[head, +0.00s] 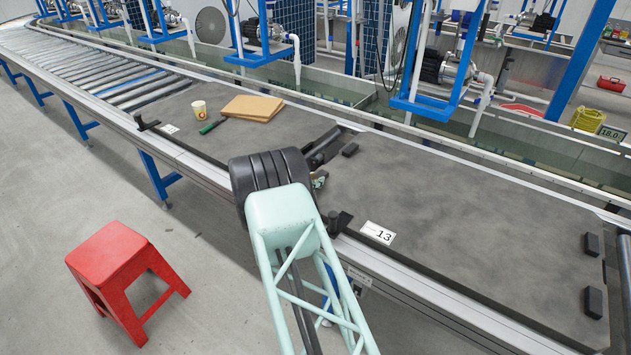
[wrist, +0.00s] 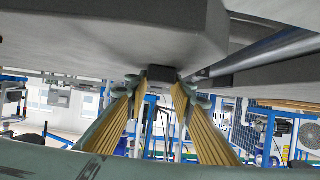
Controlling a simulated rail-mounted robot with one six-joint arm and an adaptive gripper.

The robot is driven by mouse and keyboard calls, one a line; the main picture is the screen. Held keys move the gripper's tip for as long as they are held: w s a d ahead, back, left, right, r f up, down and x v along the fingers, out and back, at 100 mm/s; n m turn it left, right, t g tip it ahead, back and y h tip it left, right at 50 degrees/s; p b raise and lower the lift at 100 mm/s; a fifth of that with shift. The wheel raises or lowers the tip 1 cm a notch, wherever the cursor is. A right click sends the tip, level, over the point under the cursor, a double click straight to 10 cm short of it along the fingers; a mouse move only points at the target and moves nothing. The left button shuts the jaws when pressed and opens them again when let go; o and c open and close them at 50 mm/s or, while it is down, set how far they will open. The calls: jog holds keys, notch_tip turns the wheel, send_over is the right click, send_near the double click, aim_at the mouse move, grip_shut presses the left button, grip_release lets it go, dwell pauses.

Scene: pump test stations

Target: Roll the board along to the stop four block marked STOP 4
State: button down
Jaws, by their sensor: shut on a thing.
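A grey board (head: 440,220) with a white label reading 13 (head: 378,232) lies on the line at the right. Another grey board (head: 255,140) lies left of it. My gripper (head: 318,182) is at the near side of the line, where these boards meet. In the wrist view, my gripper (wrist: 158,92) is shut on a small dark block (wrist: 160,74) under a grey underside (wrist: 90,35). I cannot tell which board the block belongs to. My wrist hides part of the near edge. No STOP 4 marking is readable.
A paper cup (head: 199,109), a cardboard piece (head: 252,108) and a green-handled tool (head: 212,126) lie on the left board. Black blocks (head: 593,302) sit at the right. Bare rollers (head: 100,75) run far left. A red stool (head: 120,270) stands on the floor.

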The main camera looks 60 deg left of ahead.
jog(key=shift+s+a, duration=0.4)
jog(key=shift+a, duration=0.35)
jog(key=shift+s+a, duration=0.35)
jog(key=shift+a, duration=0.35)
jog(key=shift+s+a, duration=0.4)
jog(key=shift+a, duration=0.35)
jog(key=shift+s+a+r, duration=0.25)
jog(key=shift+a+r, duration=0.1)
jog(key=shift+a, duration=0.25)
jog(key=c, duration=2.6)
grip_release()
jog(key=shift+c, duration=0.2)
jog(key=shift+o, duration=1.2)
jog(key=shift+s+a+f, duration=0.1)
jog(key=shift+a+f, duration=0.05)
jog(key=shift+o, duration=1.1)
jog(key=shift+s, duration=0.15)
jog(key=shift+d+f, duration=0.15)
jog(key=shift+d, duration=0.1)
